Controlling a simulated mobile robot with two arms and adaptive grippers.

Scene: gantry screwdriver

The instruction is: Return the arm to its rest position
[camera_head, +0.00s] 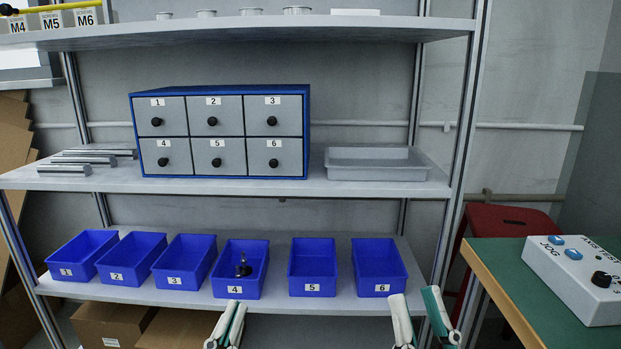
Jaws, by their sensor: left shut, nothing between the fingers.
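My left gripper (235,306) shows at the bottom edge, left of centre, with its two fingers together and nothing between them. It is in front of the blue bin 4 (235,291), below the lower shelf's front edge in the picture. My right gripper (416,297) shows at the bottom edge further right, with its fingers apart and nothing visible between them. It is in front of and to the right of the blue bin 6 (380,289). The rest of both arms is out of view.
A shelf rack (250,179) stands ahead with a six-drawer cabinet (221,131), all drawers shut, and a grey tray (375,163). Bin 4 holds a small dark part (243,267). A green-topped table (520,285) with a control box (577,275) is at right.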

